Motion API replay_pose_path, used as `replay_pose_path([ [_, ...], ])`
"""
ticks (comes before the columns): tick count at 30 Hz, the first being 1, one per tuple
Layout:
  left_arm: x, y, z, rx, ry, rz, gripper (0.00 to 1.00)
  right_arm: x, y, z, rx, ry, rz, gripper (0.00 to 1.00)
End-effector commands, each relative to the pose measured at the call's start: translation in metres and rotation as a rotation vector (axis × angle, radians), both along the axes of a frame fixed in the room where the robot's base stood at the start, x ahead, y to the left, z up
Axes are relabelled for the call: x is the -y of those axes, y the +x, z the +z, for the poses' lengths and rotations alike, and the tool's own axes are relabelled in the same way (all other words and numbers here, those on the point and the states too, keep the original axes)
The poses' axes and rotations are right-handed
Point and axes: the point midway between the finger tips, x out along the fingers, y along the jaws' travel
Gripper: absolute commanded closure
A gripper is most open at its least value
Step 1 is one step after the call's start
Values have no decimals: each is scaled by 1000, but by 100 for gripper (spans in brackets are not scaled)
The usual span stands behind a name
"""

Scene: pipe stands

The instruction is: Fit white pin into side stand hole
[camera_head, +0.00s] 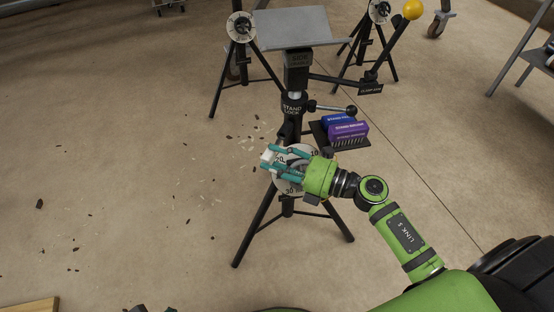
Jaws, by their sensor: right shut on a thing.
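My right gripper (287,163), green with teal fingers, is shut on the white pin (268,156). Only a small white part of the pin shows at the fingertips. A round numbered dial (291,190) on this stand is partly hidden behind the gripper. I cannot make out the stand's hole, nor whether the pin touches the stand. My left gripper is not in view.
A lock handle (335,109) sticks out right of the column. A black tray (345,143) holds blue (339,122) and purple (348,132) boxes. Other tripods stand behind, one with a dial (240,27), one near a yellow ball (412,9). Chips litter the floor at left.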

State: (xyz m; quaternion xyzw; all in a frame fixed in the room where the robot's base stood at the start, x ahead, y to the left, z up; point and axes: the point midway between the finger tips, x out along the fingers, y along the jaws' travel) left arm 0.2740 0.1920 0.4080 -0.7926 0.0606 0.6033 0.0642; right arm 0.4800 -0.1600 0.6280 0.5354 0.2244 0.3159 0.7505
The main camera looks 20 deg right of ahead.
Motion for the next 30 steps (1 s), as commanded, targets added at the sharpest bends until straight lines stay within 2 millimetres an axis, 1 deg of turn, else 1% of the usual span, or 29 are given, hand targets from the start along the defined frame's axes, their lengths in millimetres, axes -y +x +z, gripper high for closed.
replay_pose_path([
  [30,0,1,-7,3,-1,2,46,16,16,0,0,0,0,92],
])
